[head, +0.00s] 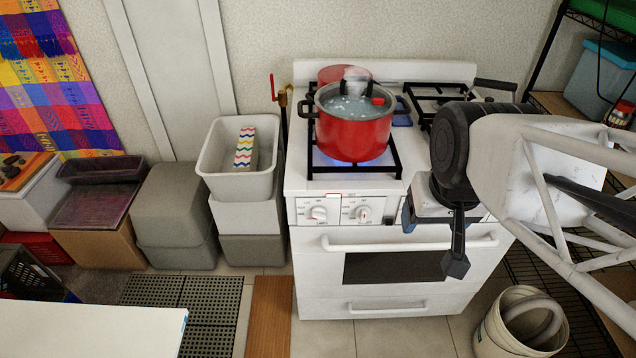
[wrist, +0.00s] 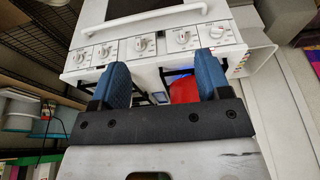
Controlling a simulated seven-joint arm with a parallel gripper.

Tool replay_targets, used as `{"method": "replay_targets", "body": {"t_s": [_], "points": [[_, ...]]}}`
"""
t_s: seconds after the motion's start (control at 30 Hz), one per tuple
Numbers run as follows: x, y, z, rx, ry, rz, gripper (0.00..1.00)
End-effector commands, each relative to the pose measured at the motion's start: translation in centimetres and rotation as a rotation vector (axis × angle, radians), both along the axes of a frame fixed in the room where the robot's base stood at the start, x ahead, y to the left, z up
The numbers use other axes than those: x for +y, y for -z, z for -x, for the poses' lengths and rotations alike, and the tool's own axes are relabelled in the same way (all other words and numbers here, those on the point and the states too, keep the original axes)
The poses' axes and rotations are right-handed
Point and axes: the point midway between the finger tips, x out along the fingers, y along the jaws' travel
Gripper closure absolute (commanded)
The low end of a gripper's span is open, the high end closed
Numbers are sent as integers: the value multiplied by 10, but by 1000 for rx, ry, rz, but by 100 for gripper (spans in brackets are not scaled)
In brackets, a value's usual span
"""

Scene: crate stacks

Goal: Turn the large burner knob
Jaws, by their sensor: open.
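The stove's white front panel carries several round knobs. In the head view two show, a left knob (head: 317,213) and a right knob (head: 363,213). My arm hides the panel further right. The wrist view, turned over, shows a row of knobs; the middle knob (wrist: 143,43) looks slightly bigger, but I cannot tell surely which is the large one. My gripper (head: 432,238) is in front of the stove's right half. In the wrist view my gripper (wrist: 160,63) is open, its blue-padded fingers wide apart and empty, with the middle knob beyond the gap.
A red pot (head: 356,135) of steaming water stands over a lit blue flame on the left burner. The oven handle (head: 400,243) juts out below the knobs. Grey crates (head: 240,185) are stacked left of the stove; a white bucket (head: 495,335) stands at front right.

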Motion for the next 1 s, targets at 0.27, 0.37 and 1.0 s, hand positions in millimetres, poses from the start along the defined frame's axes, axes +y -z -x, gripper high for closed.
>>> {"method": "replay_targets", "body": {"t_s": [0.27,0.37,1.0], "points": [[26,28,-53,-136,-7,-57,30],[40,42,-79,-210,-4,-86,30],[124,149,-198,-677,89,-243,30]]}}
